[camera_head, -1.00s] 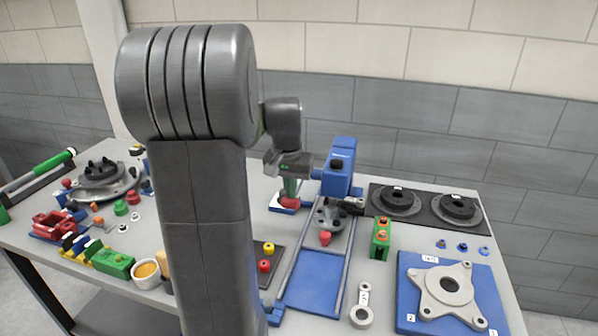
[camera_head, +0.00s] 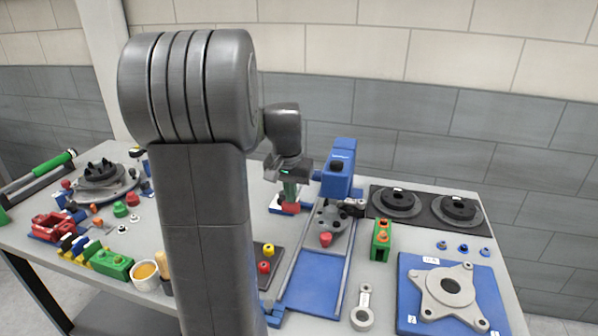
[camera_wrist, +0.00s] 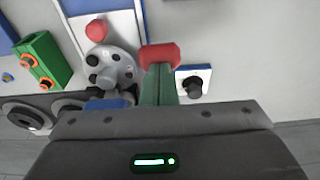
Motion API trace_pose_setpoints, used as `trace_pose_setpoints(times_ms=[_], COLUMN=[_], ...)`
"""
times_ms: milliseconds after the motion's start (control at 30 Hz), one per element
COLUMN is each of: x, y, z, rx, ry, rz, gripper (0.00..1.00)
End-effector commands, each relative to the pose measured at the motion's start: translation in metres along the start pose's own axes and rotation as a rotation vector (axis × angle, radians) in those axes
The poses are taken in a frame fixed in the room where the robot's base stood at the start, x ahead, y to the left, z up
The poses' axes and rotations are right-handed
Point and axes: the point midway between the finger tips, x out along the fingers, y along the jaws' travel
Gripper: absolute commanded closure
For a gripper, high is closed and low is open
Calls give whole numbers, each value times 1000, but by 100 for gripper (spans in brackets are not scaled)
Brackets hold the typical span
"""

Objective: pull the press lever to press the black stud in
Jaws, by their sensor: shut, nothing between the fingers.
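The blue press (camera_head: 338,172) stands behind a grey round fixture (camera_head: 327,220) with dark round spots on its top. The fixture (camera_wrist: 110,68) also shows in the wrist view, with part of the blue press head (camera_wrist: 107,103) beside it. I cannot tell which dark spot is the black stud. The press lever is not clearly made out. My gripper (camera_head: 290,206) points down left of the press. In the wrist view its green fingers (camera_wrist: 158,85) end in a red part and are shut and empty. A black knob on a white-and-blue plate (camera_wrist: 205,72) is close beside the fingers.
A red knob (camera_head: 326,239) stands at the front of the fixture, above a blue slide plate (camera_head: 316,280) between rails. A green block (camera_head: 381,240) stands to the right. Dark round parts (camera_head: 398,203) lie at the back right.

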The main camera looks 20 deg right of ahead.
Motion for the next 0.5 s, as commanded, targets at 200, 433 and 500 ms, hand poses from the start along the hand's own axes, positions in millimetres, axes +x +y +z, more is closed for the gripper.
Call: trace_pose_setpoints(times_ms=[200,433,500], x=[-5,-31,-39], y=[0,0,0], z=[2,-3,-4], rx=[1,0,0], ry=[-15,-10,-9], rz=[2,1,1], gripper=[100,100,100])
